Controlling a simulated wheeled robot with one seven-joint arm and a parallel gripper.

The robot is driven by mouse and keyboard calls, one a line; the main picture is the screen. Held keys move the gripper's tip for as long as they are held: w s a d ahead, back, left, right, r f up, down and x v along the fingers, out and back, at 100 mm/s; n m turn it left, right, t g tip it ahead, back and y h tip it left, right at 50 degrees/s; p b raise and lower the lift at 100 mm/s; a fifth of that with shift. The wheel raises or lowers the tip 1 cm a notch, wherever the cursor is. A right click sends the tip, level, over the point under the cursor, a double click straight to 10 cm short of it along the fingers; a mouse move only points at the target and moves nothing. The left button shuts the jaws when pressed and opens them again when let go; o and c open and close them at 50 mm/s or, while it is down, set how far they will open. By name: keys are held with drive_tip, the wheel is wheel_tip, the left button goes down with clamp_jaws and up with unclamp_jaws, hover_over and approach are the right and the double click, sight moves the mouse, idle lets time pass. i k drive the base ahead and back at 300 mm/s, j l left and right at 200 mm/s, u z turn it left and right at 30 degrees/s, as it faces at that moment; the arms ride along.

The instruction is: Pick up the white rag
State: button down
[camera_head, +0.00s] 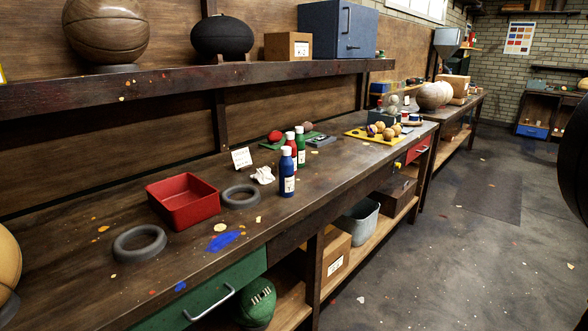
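A small crumpled white rag (262,175) lies on the dark wooden workbench (110,272). It is just left of a blue bottle (287,172) and behind a dark grey ring (240,196). The rag looks uncovered and nothing rests on it. My gripper does not show in this view. A dark rounded shape cuts into the right edge of the picture, and I cannot tell what it is.
A red tray (181,201) and another grey ring (139,243) stand left of the rag. A white card (241,158) is behind it. Red and green bottles (300,147) stand beside the blue one. A shelf (180,84) overhangs the bench's back.

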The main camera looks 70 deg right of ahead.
sight(263, 175)
drive_tip(key=z, duration=1.25)
